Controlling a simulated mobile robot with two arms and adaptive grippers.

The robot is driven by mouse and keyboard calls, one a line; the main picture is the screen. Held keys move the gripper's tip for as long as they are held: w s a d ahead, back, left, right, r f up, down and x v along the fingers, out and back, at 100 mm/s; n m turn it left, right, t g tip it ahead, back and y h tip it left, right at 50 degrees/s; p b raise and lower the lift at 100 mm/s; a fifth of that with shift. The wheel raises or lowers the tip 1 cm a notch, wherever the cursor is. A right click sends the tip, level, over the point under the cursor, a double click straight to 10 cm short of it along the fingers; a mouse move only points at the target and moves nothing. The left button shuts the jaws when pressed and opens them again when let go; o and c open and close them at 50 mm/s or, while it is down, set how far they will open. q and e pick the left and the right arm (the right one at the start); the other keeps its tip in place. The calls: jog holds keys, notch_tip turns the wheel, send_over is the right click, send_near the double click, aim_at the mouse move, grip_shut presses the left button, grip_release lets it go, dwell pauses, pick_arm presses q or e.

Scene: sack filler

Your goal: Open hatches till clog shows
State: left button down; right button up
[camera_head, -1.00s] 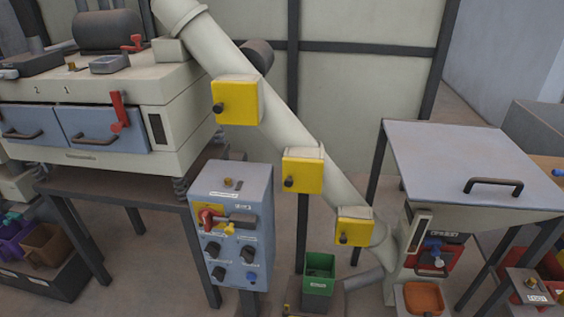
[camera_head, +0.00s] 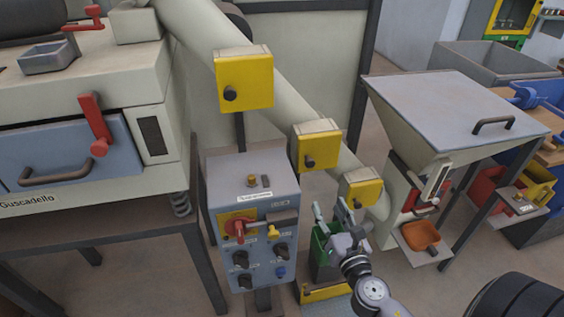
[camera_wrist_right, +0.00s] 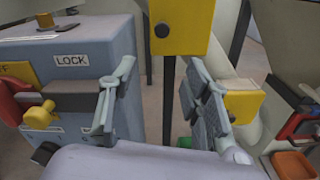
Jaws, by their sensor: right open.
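Three yellow hatches with dark knobs sit along a pale slanting pipe (camera_head: 290,103): the upper hatch (camera_head: 250,82), the middle hatch (camera_head: 321,147) and the lower hatch (camera_head: 364,192). All three look shut, and no clog shows. My right gripper (camera_head: 332,212) is open and empty, just below and left of the lower hatch in the head view. In the right wrist view, the open fingers (camera_wrist_right: 160,80) stand apart with a yellow hatch (camera_wrist_right: 190,25) above and beyond them. Another yellow hatch (camera_wrist_right: 243,106) is partly hidden behind the right finger. My left gripper is not in view.
A blue-grey control box (camera_head: 252,190) with knobs stands left of my right gripper. A green bin (camera_head: 322,246) is partly hidden behind the gripper. A hopper (camera_head: 455,105) and an orange tray (camera_head: 421,236) are to the right. A sieve machine (camera_head: 75,100) fills the left.

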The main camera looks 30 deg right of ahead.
aim_at(310, 166)
jog(key=x, duration=0.5)
jog(key=p+x, duration=0.1)
jog(key=x, duration=0.4)
jog(key=p+x, duration=0.1)
jog(key=x, duration=0.5)
jog(key=shift+r, duration=0.4)
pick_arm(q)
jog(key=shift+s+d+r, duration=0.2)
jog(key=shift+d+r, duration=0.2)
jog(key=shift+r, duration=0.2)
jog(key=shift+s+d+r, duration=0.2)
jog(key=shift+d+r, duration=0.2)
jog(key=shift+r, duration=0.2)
pick_arm(e)
jog(key=shift+w+d, duration=0.15)
jog(key=shift+w, duration=0.5)
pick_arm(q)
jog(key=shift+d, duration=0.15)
pick_arm(e)
grip_shut()
